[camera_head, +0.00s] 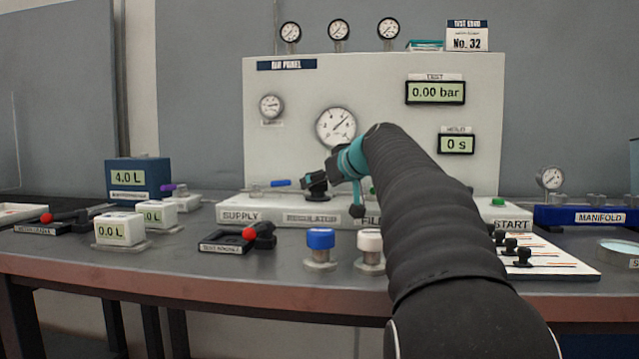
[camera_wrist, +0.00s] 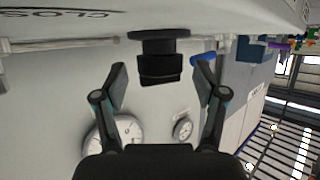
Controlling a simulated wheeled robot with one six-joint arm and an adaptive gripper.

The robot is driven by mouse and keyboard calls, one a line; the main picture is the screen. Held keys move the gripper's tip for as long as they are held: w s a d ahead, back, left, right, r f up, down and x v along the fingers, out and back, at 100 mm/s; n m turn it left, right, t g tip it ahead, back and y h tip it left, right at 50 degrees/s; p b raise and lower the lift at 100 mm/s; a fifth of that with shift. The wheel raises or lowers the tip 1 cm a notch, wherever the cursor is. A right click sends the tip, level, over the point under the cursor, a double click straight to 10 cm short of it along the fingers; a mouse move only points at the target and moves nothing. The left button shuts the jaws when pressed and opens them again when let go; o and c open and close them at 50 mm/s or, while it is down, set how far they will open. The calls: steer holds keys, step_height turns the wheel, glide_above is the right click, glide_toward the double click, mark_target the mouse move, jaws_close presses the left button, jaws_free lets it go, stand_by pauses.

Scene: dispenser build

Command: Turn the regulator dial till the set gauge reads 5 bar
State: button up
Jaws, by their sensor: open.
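The regulator dial (camera_wrist: 160,68) is a black knob on a round black flange on the panel's ledge. In the head view the dial (camera_head: 316,184) stands above the REGULATOR label, partly hard to separate from my dark gripper. My gripper (camera_wrist: 160,75) is open, with one finger on each side of the dial and a visible gap on both sides. A large round gauge (camera_head: 336,127) sits above the dial on the panel, its needle pointing to the upper right. It also shows in the wrist view (camera_wrist: 118,135). Its numbers are too small to read, and my arm hides its lower surroundings.
A smaller supply gauge (camera_head: 271,106) and a blue-handled lever (camera_head: 281,183) are left of the dial. My arm covers part of the ledge on the right. A blue-capped knob (camera_head: 320,240) and a white-capped knob (camera_head: 369,242) stand on the bench in front. The test display (camera_head: 435,92) shows 0.00 bar.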

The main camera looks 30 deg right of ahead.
steer(key=v, duration=1.1)
steer(key=shift+s, duration=0.1)
